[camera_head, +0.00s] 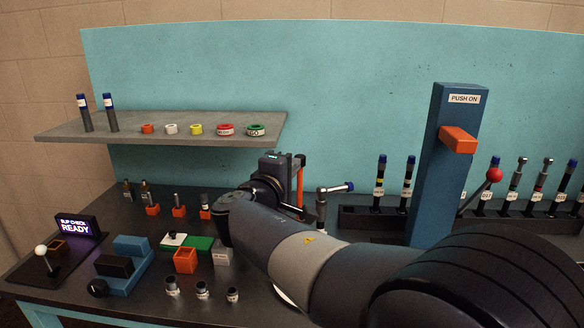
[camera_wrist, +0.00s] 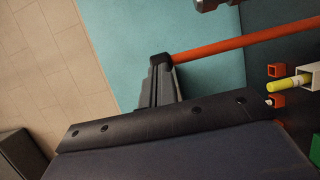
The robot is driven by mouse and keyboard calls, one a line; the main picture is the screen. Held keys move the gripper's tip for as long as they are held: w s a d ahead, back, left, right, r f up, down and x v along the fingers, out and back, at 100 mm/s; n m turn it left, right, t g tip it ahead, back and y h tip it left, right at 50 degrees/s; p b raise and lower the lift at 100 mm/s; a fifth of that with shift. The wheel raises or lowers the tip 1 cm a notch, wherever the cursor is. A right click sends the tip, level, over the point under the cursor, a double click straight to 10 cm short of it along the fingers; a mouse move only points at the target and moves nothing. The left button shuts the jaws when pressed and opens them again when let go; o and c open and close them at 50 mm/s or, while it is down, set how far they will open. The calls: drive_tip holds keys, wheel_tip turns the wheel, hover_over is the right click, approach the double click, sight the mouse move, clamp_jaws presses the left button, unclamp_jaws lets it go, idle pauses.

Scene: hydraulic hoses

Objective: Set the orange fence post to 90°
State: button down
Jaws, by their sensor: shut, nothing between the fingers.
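The orange fence post (camera_head: 300,188) stands near upright in the middle of the bench, just right of my wrist. In the wrist view it shows as a long orange bar (camera_wrist: 235,45), running from beside my fingertips to the right edge. My gripper (camera_wrist: 160,60) is shut with nothing between its fingers. Its tips appear beside one end of the post; I cannot tell whether they touch it. In the head view my wrist and arm hide the post's base and any angle marks.
A shelf (camera_head: 160,126) with rings and two hoses is at back left. A tall blue column (camera_head: 437,170) with an orange block stands right. A hose rack (camera_head: 372,221) is behind it. Orange sockets (camera_head: 185,261) and a blue fixture (camera_head: 124,262) crowd the front left.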

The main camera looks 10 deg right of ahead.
drive_tip(key=shift+w+m+g+h, duration=0.3)
drive_tip(key=shift+m+g+h, duration=0.1)
drive_tip(key=shift+m+h, duration=0.15)
drive_tip(key=shift+w+d+m+g+h+p, duration=0.15)
drive_tip(key=shift+w+d+m+g+h, duration=0.25)
drive_tip(key=shift+w+m+g+h, duration=0.5)
drive_tip(key=shift+w+d+m+g+h+p, duration=0.1)
drive_tip(key=shift+w+d+m+g+h, duration=0.25)
drive_tip(key=shift+m+g+h, duration=0.6)
drive_tip(key=shift+w+d+m+g+h+p, duration=0.15)
drive_tip(key=shift+w+d+m+g+h, duration=0.4)
drive_tip(key=shift+g, duration=0.7)
drive_tip(key=shift+w+a, duration=0.1)
drive_tip(key=shift+w, duration=0.05)
